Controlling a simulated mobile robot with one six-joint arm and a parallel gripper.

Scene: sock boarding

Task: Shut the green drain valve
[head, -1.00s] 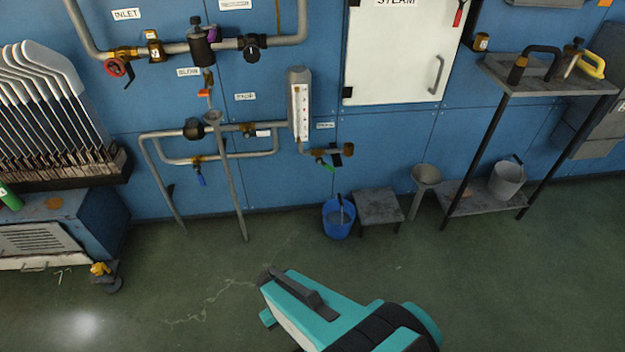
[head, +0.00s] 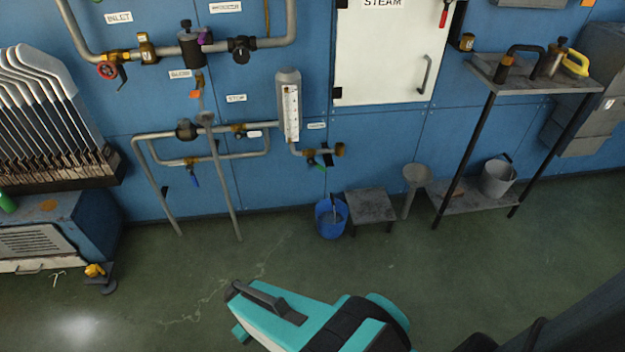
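The green drain valve (head: 318,166) is on the blue wall, on a short pipe leading right from the bottom of the sight gauge (head: 289,108). The lever is too small to tell whether the valve is open or shut. Nothing of mine touches the valve.
A blue bucket (head: 331,217) and a low grey stool (head: 369,205) stand on the floor below the valve. A funnel (head: 416,178) and shelf rack (head: 540,79) are to the right. Other pipes carry a blue lever (head: 195,180) and red handwheel (head: 107,70).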

